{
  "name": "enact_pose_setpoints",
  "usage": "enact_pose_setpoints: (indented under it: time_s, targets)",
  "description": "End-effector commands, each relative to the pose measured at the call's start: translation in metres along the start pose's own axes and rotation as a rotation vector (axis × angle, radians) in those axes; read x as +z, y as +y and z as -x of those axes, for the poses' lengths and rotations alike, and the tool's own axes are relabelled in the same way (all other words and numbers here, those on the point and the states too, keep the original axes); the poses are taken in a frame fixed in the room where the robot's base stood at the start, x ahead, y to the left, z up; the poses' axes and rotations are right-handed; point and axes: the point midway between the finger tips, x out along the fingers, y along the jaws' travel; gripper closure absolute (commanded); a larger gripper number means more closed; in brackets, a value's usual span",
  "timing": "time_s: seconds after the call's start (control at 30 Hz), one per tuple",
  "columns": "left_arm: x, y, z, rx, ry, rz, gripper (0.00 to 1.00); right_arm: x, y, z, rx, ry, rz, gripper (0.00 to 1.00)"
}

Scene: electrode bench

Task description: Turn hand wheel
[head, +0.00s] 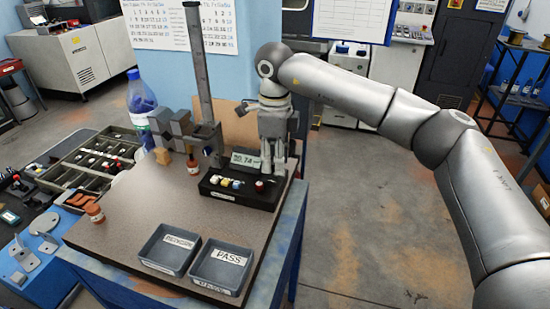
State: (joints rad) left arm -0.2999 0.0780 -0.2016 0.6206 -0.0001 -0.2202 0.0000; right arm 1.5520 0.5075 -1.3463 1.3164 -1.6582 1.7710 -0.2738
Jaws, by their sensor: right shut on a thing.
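My right gripper (273,155) points down at the right side of a bench test stand, with its arm coming in from the right. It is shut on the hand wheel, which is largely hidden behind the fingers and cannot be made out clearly. The stand has a tall grey column (199,70), a grey head (172,125) reaching left, and a black base (235,195) with coloured buttons. A small display (245,161) sits just left of the gripper. My left gripper is not in view.
Two grey trays, one marked PASS (222,282), stand at the front of the bench top (130,215). A sectioned parts tray (60,185) lies beyond the left edge. Open floor lies to the right.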

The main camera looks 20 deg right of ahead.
Motion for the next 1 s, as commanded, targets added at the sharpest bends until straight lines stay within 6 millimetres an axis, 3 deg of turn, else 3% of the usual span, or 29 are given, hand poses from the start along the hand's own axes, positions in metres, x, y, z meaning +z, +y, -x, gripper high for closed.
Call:
enact_pose_setpoints:
  time_s: [0.2, 0.4, 0.8, 0.83, 1.0]
  targets:
    - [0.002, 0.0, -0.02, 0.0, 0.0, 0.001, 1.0, 0.001, 0.0, -0.003, 0.0, 0.001, -0.196, 0.95]
    - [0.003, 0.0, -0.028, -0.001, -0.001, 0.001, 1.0, 0.001, 0.0, -0.001, 0.0, 0.003, -0.359, 0.95]
    - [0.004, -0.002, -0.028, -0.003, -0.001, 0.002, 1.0, 0.001, 0.0, 0.001, 0.0, 0.005, -0.399, 0.95]
    - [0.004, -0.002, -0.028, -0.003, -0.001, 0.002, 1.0, 0.001, 0.0, 0.001, 0.0, 0.005, -0.399, 0.68]
    - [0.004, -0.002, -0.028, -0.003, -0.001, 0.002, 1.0, 0.001, 0.0, 0.001, 0.0, 0.005, -0.398, 0.48]
